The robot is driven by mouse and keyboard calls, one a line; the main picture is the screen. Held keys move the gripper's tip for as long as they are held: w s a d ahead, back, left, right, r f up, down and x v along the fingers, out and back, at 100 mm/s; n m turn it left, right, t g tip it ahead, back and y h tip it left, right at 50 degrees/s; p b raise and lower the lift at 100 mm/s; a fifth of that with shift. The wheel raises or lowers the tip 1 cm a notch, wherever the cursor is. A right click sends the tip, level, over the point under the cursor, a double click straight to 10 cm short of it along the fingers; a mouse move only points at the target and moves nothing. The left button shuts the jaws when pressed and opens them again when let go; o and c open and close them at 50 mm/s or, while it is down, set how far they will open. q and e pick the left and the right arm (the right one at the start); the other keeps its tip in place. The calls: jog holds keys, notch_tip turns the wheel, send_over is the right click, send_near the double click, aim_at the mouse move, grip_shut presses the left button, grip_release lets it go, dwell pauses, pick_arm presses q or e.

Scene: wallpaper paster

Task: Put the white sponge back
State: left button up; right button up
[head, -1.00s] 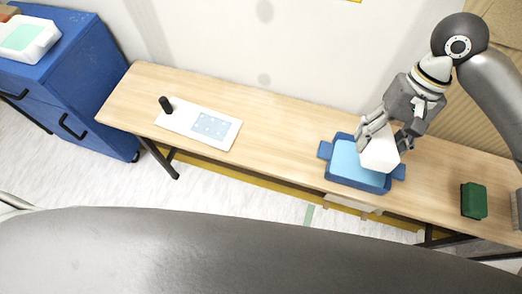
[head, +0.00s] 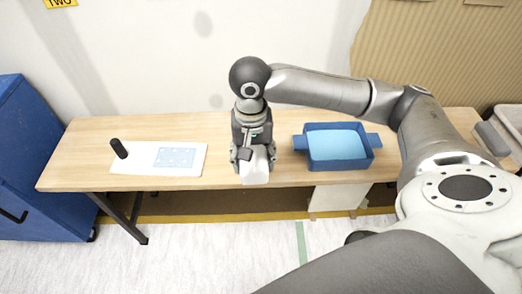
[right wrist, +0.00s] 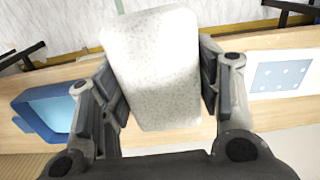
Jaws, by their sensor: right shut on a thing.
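The white sponge (head: 256,166) is a pale block held by my right gripper (head: 254,154), near the front edge of the table. In the right wrist view the sponge (right wrist: 155,68) is pinched between both fingers of the gripper (right wrist: 160,88). The blue tray (head: 372,155) with light blue water-like filling stands on the table to the right of the gripper, and it also shows in the right wrist view (right wrist: 30,112). The sponge is clear of the tray. My left gripper is not in view.
A white board (head: 135,160) with a pale blue patterned patch and a black upright handle (head: 118,148) lies on the wooden table (head: 75,165) to the left. A blue cabinet (head: 30,150) stands at the far left. A grey block (head: 491,138) is at the table's right end.

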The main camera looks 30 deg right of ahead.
jog(key=shift+w+f, duration=0.1)
jog(key=shift+f, duration=0.45)
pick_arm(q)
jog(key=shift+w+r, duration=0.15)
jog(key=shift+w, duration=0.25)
pick_arm(e)
jog(key=shift+d, duration=0.1)
jog(key=shift+w, duration=0.1)
